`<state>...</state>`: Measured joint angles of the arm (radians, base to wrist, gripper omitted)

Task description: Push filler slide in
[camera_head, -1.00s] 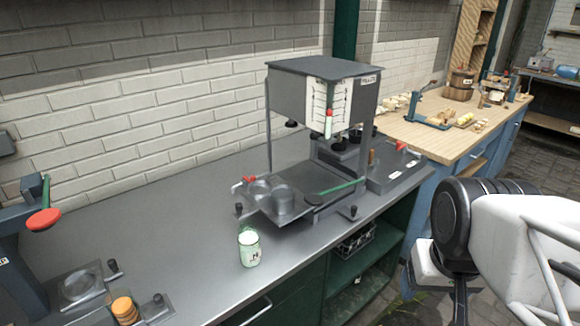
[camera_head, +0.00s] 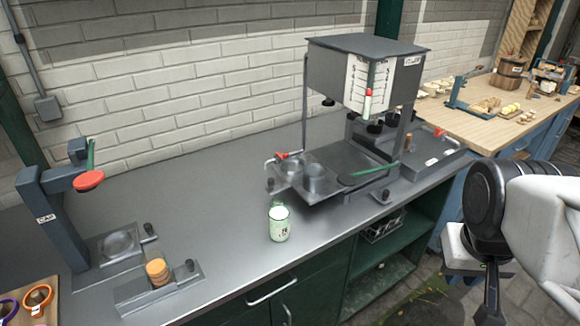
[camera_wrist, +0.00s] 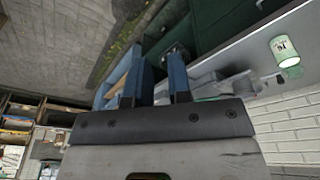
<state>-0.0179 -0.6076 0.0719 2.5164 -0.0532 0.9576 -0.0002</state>
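The filler (camera_head: 362,80) is a grey box on posts with a scale on its front, standing on the metal bench. Its slide (camera_head: 330,184) is a flat grey plate low on the base. Round cups sit at the plate's left part, out from under the box. A green lever (camera_head: 376,173) lies along the front right of the base. My gripper (camera_wrist: 160,80) shows two blue fingers with a clear gap, open and empty in the wrist view. In the head view my arm's end is at the lower right, apart from the filler.
A white and green jar (camera_head: 279,224) stands on the bench front, left of the filler; it also shows in the wrist view (camera_wrist: 285,50). A capping press (camera_head: 65,210) and a holder with orange discs (camera_head: 157,272) stand at left.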

